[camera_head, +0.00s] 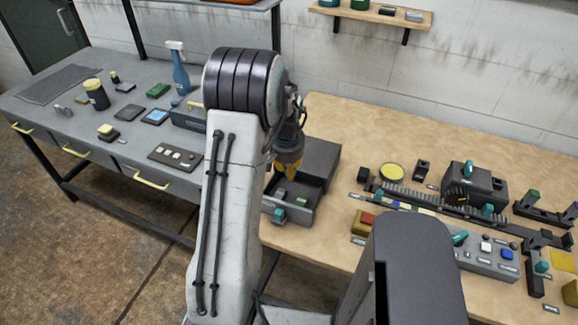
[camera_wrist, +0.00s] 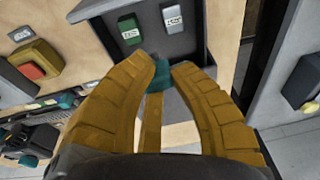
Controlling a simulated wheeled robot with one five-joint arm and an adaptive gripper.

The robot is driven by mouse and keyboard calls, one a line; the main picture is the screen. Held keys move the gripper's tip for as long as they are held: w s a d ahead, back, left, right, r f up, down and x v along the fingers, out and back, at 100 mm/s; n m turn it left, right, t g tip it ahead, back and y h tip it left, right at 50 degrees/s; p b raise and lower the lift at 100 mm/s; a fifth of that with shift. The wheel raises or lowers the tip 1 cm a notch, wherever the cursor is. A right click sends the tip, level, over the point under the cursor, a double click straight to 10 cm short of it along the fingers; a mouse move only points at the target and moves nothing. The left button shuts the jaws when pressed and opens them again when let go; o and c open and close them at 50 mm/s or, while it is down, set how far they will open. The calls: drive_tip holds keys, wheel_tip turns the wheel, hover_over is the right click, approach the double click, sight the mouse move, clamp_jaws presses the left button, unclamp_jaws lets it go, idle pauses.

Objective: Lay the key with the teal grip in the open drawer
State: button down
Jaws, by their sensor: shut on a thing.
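My gripper (camera_head: 289,172) points down over the back part of the open drawer (camera_head: 309,216), close to the dark cabinet it slides from. In the wrist view its orange fingers (camera_wrist: 164,68) are closed around a teal grip (camera_wrist: 160,74), which I take for the key. The key's shaft is hidden. The drawer floor (camera_wrist: 150,30) shows beyond the fingertips in the wrist view. A green-topped piece (camera_wrist: 129,30) and a grey labelled piece (camera_wrist: 173,17) lie in the drawer, side by side. I cannot tell how high the key is above the floor.
A dark cabinet (camera_head: 322,158) stands behind the drawer. A red button box (camera_head: 365,222) and a geared rack mechanism (camera_head: 430,205) stand to the right. A grey workbench (camera_head: 60,120) with several small items is to the left.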

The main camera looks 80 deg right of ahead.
drive_tip(key=shift+f+b, duration=1.3)
drive_tip(key=shift+f, duration=1.05)
wheel_tip(320, 180, down, 6)
drive_tip(key=b, duration=0.6)
drive_tip(key=shift+r, duration=0.15)
drive_tip(key=c, duration=0.5)
unclamp_jaws()
drive_tip(key=shift+c, duration=0.2)
drive_tip(key=shift+r, duration=0.15)
drive_tip(key=shift+r+p, duration=2.65)
drive_tip(key=shift+r, duration=1.25)
